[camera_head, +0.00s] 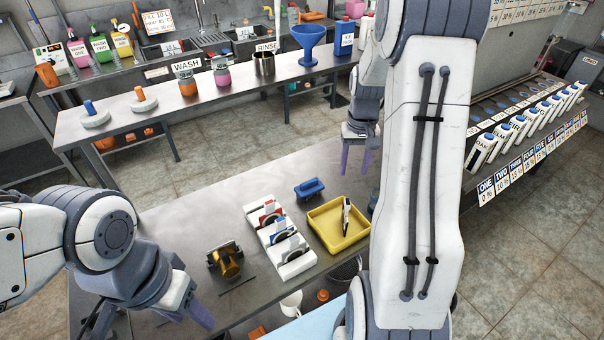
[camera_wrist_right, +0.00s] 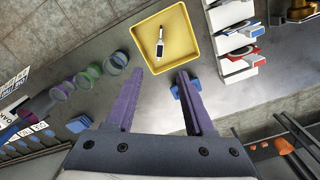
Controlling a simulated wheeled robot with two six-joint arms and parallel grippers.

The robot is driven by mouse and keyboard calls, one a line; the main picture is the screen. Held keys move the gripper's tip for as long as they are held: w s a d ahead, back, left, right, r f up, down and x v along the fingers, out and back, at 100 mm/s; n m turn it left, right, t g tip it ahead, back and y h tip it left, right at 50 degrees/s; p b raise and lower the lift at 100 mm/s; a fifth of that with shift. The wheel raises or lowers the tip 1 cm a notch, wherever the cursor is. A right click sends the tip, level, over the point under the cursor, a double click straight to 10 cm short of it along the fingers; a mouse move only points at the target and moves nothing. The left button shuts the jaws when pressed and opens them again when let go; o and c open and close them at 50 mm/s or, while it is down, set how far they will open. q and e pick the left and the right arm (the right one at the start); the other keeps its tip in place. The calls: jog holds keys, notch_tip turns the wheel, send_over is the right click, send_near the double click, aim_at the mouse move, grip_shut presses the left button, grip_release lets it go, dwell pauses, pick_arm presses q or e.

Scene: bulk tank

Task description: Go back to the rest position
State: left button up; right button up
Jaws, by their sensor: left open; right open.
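My left gripper (camera_head: 200,318) is at the near left of the table, partly cut off by the frame's bottom edge. One purple finger shows clearly and nothing is seen held. My right arm (camera_head: 425,180) fills the right middle of the head view and hides part of the scene.
The steel table (camera_head: 190,220) holds an amber device (camera_head: 228,262), a white rack (camera_head: 292,266) with several items, a blue block (camera_head: 309,188), and a yellow tray (camera_head: 325,232) with a small white meter (camera_head: 346,215) in it. A back bench carries wash and rinse containers. Labelled bottles (camera_head: 508,134) stand at right.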

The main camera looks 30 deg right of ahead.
jog(key=s+a+r+n, duration=0.2)
jog(key=a+r+n, duration=0.1)
jog(key=a, duration=0.9)
jog(key=s+a+r+n, duration=0.2)
jog(key=a+r+n, duration=0.1)
jog(key=a, duration=0.8)
jog(key=s+a+n, duration=0.3)
jog(key=s+a, duration=0.2)
jog(key=s, duration=0.3)
jog(key=s+a+n+y, duration=0.1)
jog(key=s+a+n, duration=0.2)
jog(key=s, duration=0.6)
jog(key=a+r, duration=0.1)
jog(key=a, duration=0.1)
jog(key=shift+a, duration=0.4)
